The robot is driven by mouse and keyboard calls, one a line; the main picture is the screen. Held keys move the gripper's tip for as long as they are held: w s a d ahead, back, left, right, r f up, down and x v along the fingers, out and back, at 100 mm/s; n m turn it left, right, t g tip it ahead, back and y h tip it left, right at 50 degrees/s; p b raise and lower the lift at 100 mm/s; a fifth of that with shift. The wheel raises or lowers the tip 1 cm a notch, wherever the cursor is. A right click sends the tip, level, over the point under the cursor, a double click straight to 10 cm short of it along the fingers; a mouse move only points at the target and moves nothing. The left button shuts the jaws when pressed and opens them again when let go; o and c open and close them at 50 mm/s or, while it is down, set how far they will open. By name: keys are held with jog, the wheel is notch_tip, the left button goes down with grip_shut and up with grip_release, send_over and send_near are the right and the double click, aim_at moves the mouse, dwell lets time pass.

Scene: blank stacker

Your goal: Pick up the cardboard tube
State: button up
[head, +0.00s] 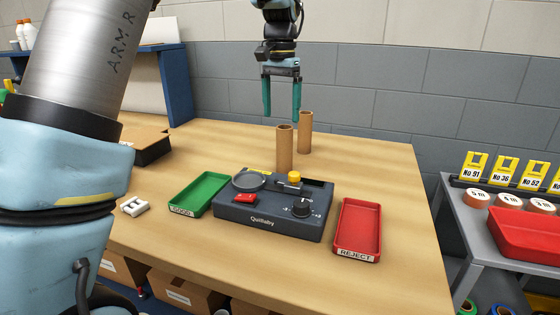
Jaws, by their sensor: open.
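Two brown cardboard tubes stand upright on the wooden table in the head view. The nearer cardboard tube (285,150) stands just behind the dark grey device, which may hide its base. The farther cardboard tube (305,132) stands behind it and slightly to the right, with its open top showing. My gripper (282,115) hangs above the table with its two teal fingers pointing down, apart and empty. Its fingertips show just above and around the nearer tube's top in the picture. I cannot tell how far in depth they are from either tube.
The dark grey device (268,216) with a yellow button and a dial sits on the wooden table (390,165). A green GOOD tray (199,194) is left of it, a red REJECT tray (357,230) right. A grey side table (452,215) stands at right. The table's back right is clear.

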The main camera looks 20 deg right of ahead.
aim_at(287, 127)
jog(key=shift+s+d, duration=0.2)
jog(key=shift+d, duration=0.5)
jog(key=shift+d+f, duration=0.1)
jog(key=shift+f, duration=0.2)
notch_tip(287, 127, down, 4)
jog(key=shift+f, duration=0.2)
jog(key=shift+w+a+f+p, duration=0.15)
jog(key=shift+f+p, duration=0.3)
jog(key=shift+f, duration=0.95)
jog(key=shift+w+a+f+p, duration=0.1)
jog(key=shift+f+p, duration=0.35)
jog(key=shift+f, duration=0.9)
jog(key=c, duration=1.4)
